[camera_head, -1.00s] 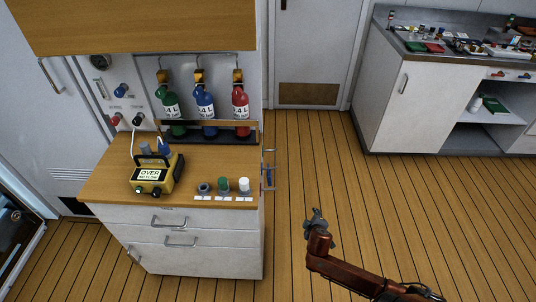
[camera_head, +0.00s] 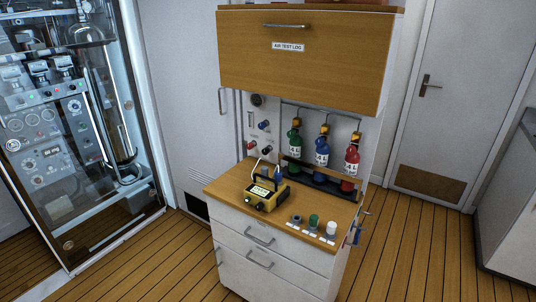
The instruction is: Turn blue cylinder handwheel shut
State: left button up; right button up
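The blue cylinder (camera_head: 321,153) stands upright in a rack at the back of the wooden counter, between a green cylinder (camera_head: 294,149) and a red cylinder (camera_head: 351,164). The handwheel on the blue cylinder is too small to make out; a brass-coloured fitting (camera_head: 324,130) shows at its top. Neither of my grippers is in view.
A yellow meter (camera_head: 265,194) sits on the counter (camera_head: 231,187), with several small caps near its front right. A cabinet door (camera_head: 304,60) overhangs the cylinders. A glass-fronted cabinet stands at left; wooden floor (camera_head: 400,240) is clear at right.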

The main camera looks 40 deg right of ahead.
aim_at(319, 142)
jog(key=u, duration=0.45)
jog(key=k, duration=0.7)
jog(key=u, duration=0.55)
jog(key=i, duration=1.45)
jog(key=z, duration=1.4)
jog(key=i, duration=0.85)
jog(key=z, duration=0.95)
